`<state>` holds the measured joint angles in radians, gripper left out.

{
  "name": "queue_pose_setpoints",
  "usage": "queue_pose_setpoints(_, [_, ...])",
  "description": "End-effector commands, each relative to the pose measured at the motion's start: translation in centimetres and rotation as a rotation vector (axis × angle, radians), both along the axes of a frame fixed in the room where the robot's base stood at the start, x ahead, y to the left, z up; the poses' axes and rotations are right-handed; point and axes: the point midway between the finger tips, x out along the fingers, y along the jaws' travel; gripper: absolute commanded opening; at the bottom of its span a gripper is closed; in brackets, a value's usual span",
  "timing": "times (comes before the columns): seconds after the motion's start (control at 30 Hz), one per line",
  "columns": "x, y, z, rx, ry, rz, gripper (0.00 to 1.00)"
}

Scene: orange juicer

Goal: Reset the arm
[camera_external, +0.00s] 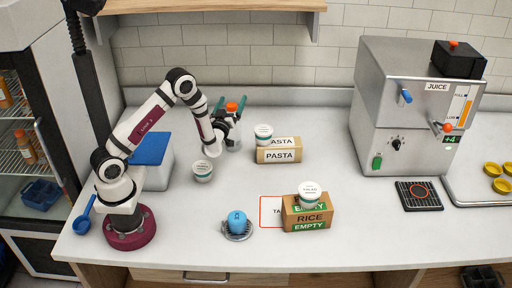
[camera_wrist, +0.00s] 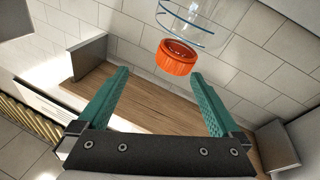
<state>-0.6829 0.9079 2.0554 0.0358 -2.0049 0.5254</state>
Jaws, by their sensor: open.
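My gripper (camera_external: 230,102) has two teal fingers, raised above the back left of the counter. It is open, and nothing shows held between the fingers. In the wrist view the spread fingers (camera_wrist: 160,75) point toward the wooden shelf and tiled wall. A clear jar (camera_wrist: 205,22) with an orange lid (camera_wrist: 178,57) appears upside down there, beyond the fingertips. In the external view the orange lid (camera_external: 231,106) shows between the fingers, and the jar is partly hidden by my gripper. Their distance from the fingertips is unclear.
A pasta box (camera_external: 278,156) and rice box (camera_external: 305,218) carry white tubs. Another tub (camera_external: 203,171) stands near my arm. The juicer (camera_external: 400,110) stands right. A wooden shelf (camera_external: 200,5) overhangs the back. The counter between boxes and juicer is clear.

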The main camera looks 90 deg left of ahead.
Motion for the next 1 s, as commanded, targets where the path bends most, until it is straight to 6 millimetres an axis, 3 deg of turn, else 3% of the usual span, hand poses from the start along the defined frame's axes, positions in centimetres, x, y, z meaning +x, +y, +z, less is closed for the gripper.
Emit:
queue_pose_setpoints(0.03, [3.1, -1.5, 0.6, -0.046, 0.06, -0.103, 1.0])
queue_pose_setpoints(0.13, [8.5, -5.5, 1.6, -0.145, 0.194, -0.309, 1.0])
queue_pose_setpoints(0.2, [11.8, -10.0, 2.2, -0.225, 0.322, -0.481, 1.0])
queue_pose_setpoints(0.27, [13.4, -14.9, 2.3, -0.298, 0.454, -0.632, 1.0])
queue_pose_setpoints(0.33, [13.4, -21.3, 2.1, -0.381, 0.632, -0.804, 1.0])
queue_pose_setpoints(0.37, [12.8, -24.0, 2.0, -0.414, 0.718, -0.874, 1.0])
queue_pose_setpoints(0.4, [11.2, -27.6, 1.8, -0.454, 0.836, -0.961, 1.0])
queue_pose_setpoints(0.47, [7.6, -32.4, 1.5, -0.505, 1.03, -1.076, 1.0])
queue_pose_setpoints(0.5, [4.4, -35.0, 1.3, -0.532, 1.164, -1.138, 1.0])
queue_pose_setpoints(0.6, [-4.3, -39.1, 1.1, -0.567, 1.501, -1.24, 1.0])
queue_pose_setpoints(0.7, [-11.8, -40.0, 1.4, -0.564, 1.783, -1.267, 1.0])
queue_pose_setpoints(0.8, [-16.4, -39.5, 1.8, -0.55, 1.963, -1.257, 1.0])
queue_pose_setpoints(1.0, [-16.7, -39.5, 1.9, -0.548, 1.975, -1.255, 1.0])
